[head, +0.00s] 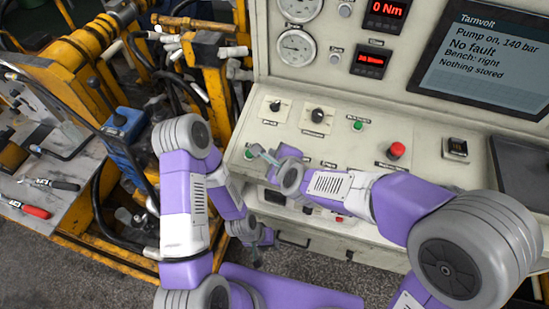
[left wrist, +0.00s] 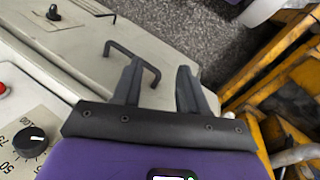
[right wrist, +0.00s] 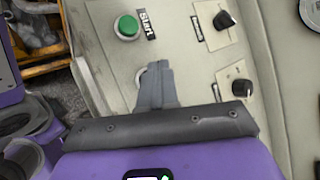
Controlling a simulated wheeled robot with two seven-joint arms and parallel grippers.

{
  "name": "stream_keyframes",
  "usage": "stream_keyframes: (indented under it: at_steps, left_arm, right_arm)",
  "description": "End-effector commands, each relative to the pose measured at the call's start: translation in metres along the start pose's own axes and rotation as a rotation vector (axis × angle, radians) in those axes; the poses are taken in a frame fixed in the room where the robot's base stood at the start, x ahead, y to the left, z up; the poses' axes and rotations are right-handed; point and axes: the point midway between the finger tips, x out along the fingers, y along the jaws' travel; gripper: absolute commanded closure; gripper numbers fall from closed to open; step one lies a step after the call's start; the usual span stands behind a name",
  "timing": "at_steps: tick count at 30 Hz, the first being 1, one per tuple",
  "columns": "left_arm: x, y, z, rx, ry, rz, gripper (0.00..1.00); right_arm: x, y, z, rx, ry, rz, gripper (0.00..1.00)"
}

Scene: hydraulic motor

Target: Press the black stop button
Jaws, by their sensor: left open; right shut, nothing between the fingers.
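My right gripper (head: 254,151) is shut and empty over the left part of the sloping control panel. In the right wrist view its fingertips (right wrist: 154,72) lie over a pale round rim (right wrist: 141,77). The rim is mostly hidden by the fingers, and I cannot tell whether they touch it. No black button cap is clearly visible there. A green button (right wrist: 127,26) labelled Start sits just beyond the fingertips. My left gripper (head: 257,260) is open and empty, low in front of the cabinet; its spread fingers show in the left wrist view (left wrist: 160,80).
The panel also carries black knobs (head: 318,115), a green button (head: 358,125) and a red mushroom button (head: 396,149). The screen (head: 488,60) reads "Pump on, 140 bar" and "No fault". A drawer handle (left wrist: 118,46) is near my left fingers. Yellow machinery (head: 60,60) stands left.

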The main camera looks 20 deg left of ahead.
Motion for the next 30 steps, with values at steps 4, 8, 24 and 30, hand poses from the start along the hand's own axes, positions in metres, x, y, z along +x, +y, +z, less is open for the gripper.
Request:
stream_keyframes:
  at_steps: [4, 8, 24, 30]
  left_arm:
    - [0.006, -0.002, 0.0, 0.0, 0.0, 0.0, 0.57]
    - [0.009, -0.003, 0.0, 0.0, 0.0, 0.0, 0.57]
    - [0.01, -0.004, 0.0, 0.0, 0.0, 0.0, 0.57]
    - [0.013, -0.005, -0.001, 0.0, 0.0, 0.0, 0.57]
  right_arm:
    - [0.004, 0.003, -0.003, 0.0, 0.0, 0.0, 1.0]
    - [0.006, 0.005, -0.004, -0.001, -0.001, 0.0, 1.0]
    - [0.007, 0.005, -0.005, 0.0, 0.0, 0.0, 1.0]
    - [0.009, 0.006, -0.006, 0.001, 0.0, 0.0, 1.0]
